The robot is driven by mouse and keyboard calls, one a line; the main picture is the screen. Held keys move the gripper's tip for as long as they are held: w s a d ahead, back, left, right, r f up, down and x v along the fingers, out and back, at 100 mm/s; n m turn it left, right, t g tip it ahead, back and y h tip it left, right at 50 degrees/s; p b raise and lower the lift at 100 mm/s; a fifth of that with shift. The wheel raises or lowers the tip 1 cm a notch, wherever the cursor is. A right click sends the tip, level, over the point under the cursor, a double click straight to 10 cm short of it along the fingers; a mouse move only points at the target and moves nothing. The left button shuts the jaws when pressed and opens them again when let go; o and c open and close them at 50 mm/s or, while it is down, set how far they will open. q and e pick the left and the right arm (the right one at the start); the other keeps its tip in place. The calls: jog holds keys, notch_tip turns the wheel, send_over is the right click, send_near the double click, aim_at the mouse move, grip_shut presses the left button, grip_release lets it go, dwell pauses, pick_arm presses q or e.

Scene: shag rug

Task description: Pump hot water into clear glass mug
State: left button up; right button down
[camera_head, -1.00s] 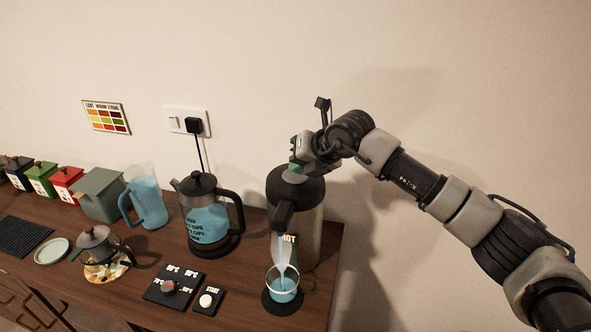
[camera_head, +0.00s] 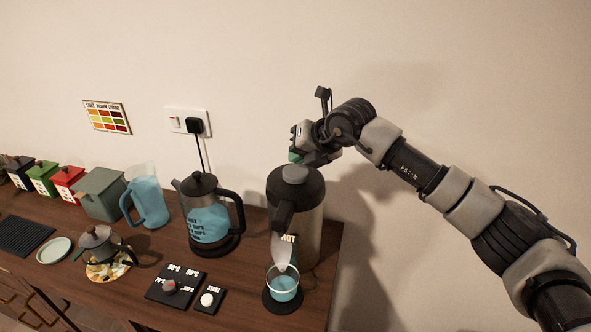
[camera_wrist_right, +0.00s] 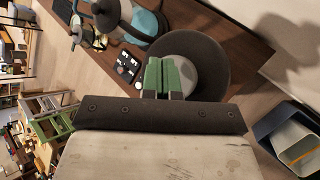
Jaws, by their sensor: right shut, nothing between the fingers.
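The hot water dispenser (camera_head: 309,229), a tall pot with a dark lid and a grey pump button (camera_head: 295,174), stands at the right end of the wooden counter. The clear glass mug (camera_head: 284,288) sits on a round black coaster under its spout and holds light blue water. A pale stream shape (camera_head: 281,252) hangs below the spout, above the mug. My right gripper (camera_head: 297,156) is shut and empty, just above the pump button and apart from it. In the right wrist view its green fingertips (camera_wrist_right: 161,78) are together over the dispenser's lid (camera_wrist_right: 205,70). My left gripper is out of view.
An electric kettle (camera_head: 208,222) and a blue-filled pitcher (camera_head: 150,203) stand left of the dispenser. A temperature panel (camera_head: 175,287) and start button pad (camera_head: 208,300) lie in front. A small teapot (camera_head: 97,242) and several colored canisters are further left.

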aim_at(298, 170)
jog(key=shift+r+p, duration=0.9)
jog(key=shift+r, duration=1.6)
